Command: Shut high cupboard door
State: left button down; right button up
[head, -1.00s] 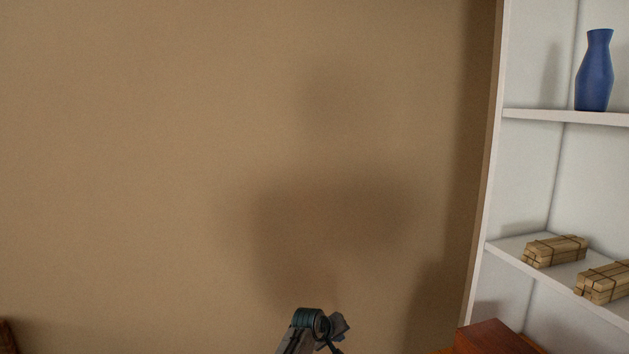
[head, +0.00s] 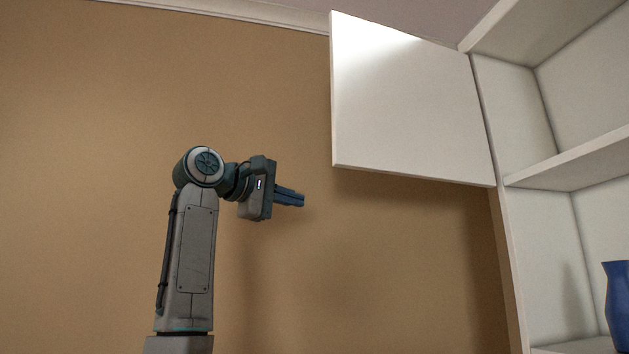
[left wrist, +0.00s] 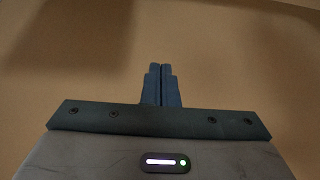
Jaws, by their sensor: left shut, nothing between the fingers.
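The high cupboard door (head: 410,105) is a plain white panel in the head view. It stands open, swung out to the left from the left side of the white shelf unit. My left gripper (head: 302,199) is shut and empty, to the left of the door and a little below its lower edge, apart from it. In the left wrist view its blue fingers (left wrist: 161,85) are together, with only brown wall beyond. The door is not clearly seen in that view. My right gripper is not in view.
The open white shelves (head: 575,160) stand at the right, with a blue vase (head: 618,305) on a lower shelf. The brown wall (head: 80,180) fills the left and centre. The space below the door looks clear.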

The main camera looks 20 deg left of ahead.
pick_arm(q)
jog(key=s+r, duration=0.7)
jog(key=r+p+x, duration=0.1)
jog(key=p+x, duration=0.6)
jog(key=x, duration=0.3)
jog(key=s, duration=0.1)
jog(key=s+d+p, duration=0.2)
jog(key=shift+d+f+h, duration=0.25)
jog(key=shift+h, duration=0.15)
jog(key=shift+w+f, duration=0.1)
jog(key=shift+w, duration=0.1)
jog(key=shift+s, duration=0.1)
